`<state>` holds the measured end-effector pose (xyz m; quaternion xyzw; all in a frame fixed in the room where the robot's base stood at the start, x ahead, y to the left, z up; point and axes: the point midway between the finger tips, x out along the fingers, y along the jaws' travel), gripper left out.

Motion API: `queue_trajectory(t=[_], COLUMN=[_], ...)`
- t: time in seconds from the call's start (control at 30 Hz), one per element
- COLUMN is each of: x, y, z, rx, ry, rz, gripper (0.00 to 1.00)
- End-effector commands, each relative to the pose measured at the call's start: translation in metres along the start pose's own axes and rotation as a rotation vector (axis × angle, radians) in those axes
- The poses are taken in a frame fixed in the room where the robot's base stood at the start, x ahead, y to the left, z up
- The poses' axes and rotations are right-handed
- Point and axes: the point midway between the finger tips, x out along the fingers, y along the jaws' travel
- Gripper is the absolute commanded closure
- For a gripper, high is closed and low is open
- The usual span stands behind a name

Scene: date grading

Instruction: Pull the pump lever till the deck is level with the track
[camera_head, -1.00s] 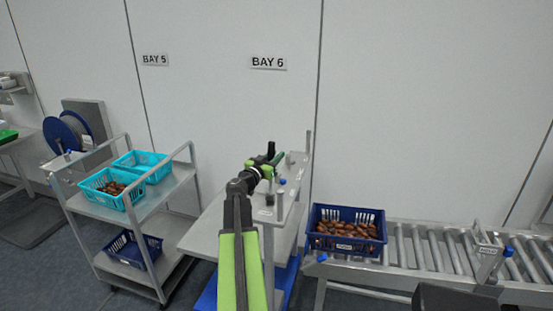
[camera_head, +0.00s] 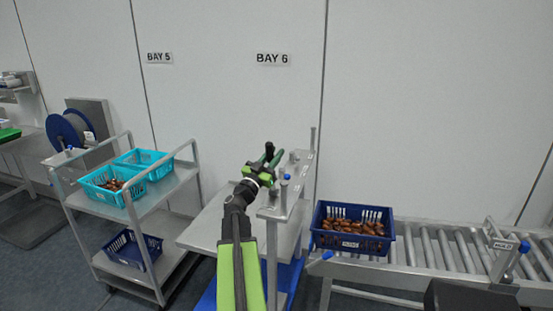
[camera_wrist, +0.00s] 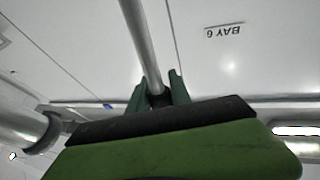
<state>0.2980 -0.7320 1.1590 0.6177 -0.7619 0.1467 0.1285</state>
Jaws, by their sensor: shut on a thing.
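My gripper (camera_head: 272,158) is at the pump stand beside the deck, in the middle of the head view. In the wrist view its green fingers (camera_wrist: 158,94) are shut on a straight grey rod, the pump lever (camera_wrist: 139,38), which runs up between them. In the head view the lever is mostly hidden behind the gripper. The grey deck (camera_head: 206,232) stands left of the stand, above a blue base. The roller track (camera_head: 430,246) is to its right. I cannot tell whether deck and track are level.
A blue crate of dates (camera_head: 322,240) stands on the near end of the track. A trolley (camera_head: 160,196) with teal crates above and a dark blue crate below stands left of the deck. Posts of the grey stand (camera_head: 272,213) are close to my arm. A white wall is behind.

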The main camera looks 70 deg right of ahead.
Motion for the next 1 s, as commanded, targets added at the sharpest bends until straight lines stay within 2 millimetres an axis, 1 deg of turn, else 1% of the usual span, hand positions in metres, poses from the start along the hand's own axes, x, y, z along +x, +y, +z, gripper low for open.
queue_trajectory(t=[0.27,0.4,0.6,0.77,1.0], x=[-0.002,-0.016,-0.032,-0.033,-0.034], y=[0.002,0.007,0.011,0.011,0.012], z=[0.001,0.005,-0.002,-0.007,-0.006], rx=[0.005,0.022,0.049,0.056,0.057], ry=[0.006,0.073,0.174,0.193,0.2], rz=[0.005,0.008,0.012,0.012,0.013], gripper=[1.0,1.0,1.0,1.0,1.0])
